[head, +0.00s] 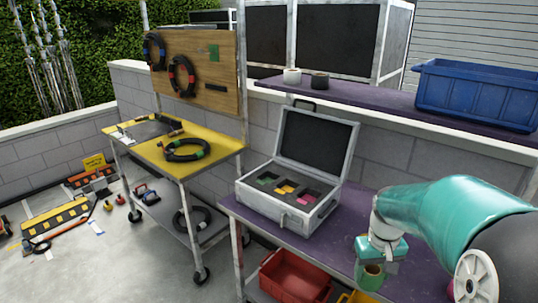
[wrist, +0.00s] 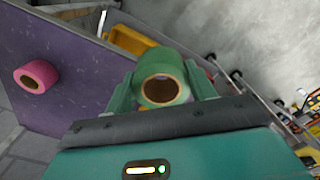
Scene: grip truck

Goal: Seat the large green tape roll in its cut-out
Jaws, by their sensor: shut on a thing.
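My gripper (head: 372,266) is shut on the large green tape roll (head: 372,280). In the wrist view the green roll sits between the two green fingers, its brown core open toward the camera. The roll is held near the front edge of the purple table (head: 345,221), right of the case. The open silver case (head: 262,212) stands on that table with its lid up. Its dark foam (head: 271,188) shows green, yellow and pink patches in a row; I cannot tell whether these are cut-out floors or things inside.
A pink tape roll (wrist: 53,76) lies on the purple table in the wrist view. A red crate (head: 297,279) and a yellow bin (wrist: 133,41) are below the tabletop. The case's raised lid (head: 316,143) stands at the back. A yellow-topped cart (head: 218,150) stands to the left.

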